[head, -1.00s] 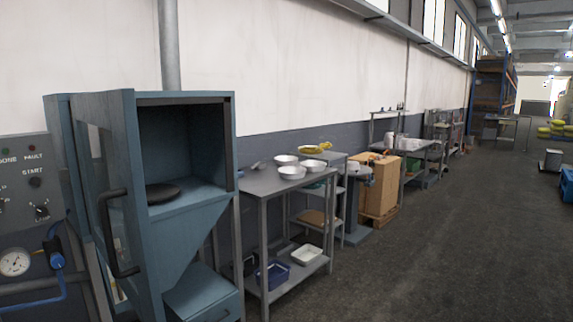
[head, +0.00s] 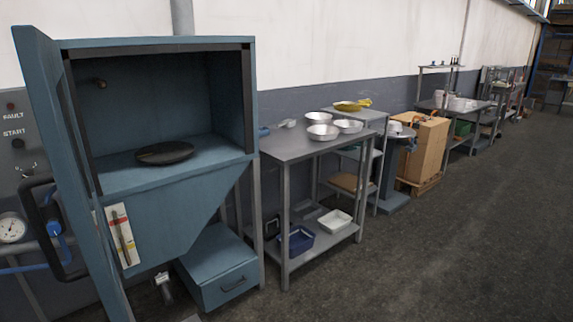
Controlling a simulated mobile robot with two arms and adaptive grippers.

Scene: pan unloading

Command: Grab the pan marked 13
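Three light metal pans stand close together on a grey metal table (head: 290,148): a front pan (head: 322,133), a back pan (head: 318,117) and a right pan (head: 349,126). No number can be read on any of them at this distance, so I cannot tell which is marked 13. Neither of my grippers is in the head view.
A blue cabinet (head: 160,215) stands open at the left, with a dark round plate (head: 164,153) inside. The table's lower shelf holds a blue bin (head: 296,240) and a white tray (head: 335,221). The floor at the right is clear.

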